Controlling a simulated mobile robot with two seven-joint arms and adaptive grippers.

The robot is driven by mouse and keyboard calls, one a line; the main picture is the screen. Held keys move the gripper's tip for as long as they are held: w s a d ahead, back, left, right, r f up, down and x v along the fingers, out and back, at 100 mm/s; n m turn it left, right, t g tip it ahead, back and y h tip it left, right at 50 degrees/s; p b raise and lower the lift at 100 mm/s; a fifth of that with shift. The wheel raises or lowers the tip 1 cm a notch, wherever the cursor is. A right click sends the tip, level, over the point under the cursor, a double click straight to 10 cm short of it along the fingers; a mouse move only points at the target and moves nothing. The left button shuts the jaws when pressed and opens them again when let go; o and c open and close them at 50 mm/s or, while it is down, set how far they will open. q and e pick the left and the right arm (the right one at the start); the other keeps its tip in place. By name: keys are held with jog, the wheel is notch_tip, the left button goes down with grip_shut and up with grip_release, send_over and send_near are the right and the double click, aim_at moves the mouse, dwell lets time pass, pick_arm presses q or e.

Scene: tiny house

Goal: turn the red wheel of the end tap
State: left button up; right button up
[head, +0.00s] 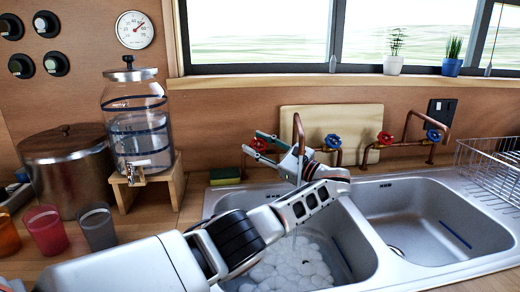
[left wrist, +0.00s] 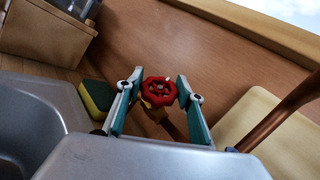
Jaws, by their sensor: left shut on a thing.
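The red wheel (head: 259,145) of the left-hand tap sits behind the left basin, partly covered by my gripper in the head view. My left gripper (head: 251,141) reaches over the basin with one finger on each side of this wheel. In the left wrist view the red wheel (left wrist: 159,91) lies between the teal fingers of the left gripper (left wrist: 158,80), which is shut on it. The copper spout (head: 298,130) rises beside the gripper. A second red wheel (head: 385,138) is on the right-hand tap. My right gripper is not in view.
Blue wheels (head: 333,141) and (head: 433,136) belong to the two taps. A cutting board (head: 330,118) leans behind them. A sponge (head: 225,176) lies left of the gripper. The left basin holds a white, bubbly mass (head: 290,268); a dish rack (head: 490,165) stands right.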

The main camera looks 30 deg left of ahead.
pick_arm(q)
jog(key=shift+f, duration=0.15)
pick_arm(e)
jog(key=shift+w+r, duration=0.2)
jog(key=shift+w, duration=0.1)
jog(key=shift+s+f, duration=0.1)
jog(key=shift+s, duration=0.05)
pick_arm(q)
jog(key=o, duration=1.1)
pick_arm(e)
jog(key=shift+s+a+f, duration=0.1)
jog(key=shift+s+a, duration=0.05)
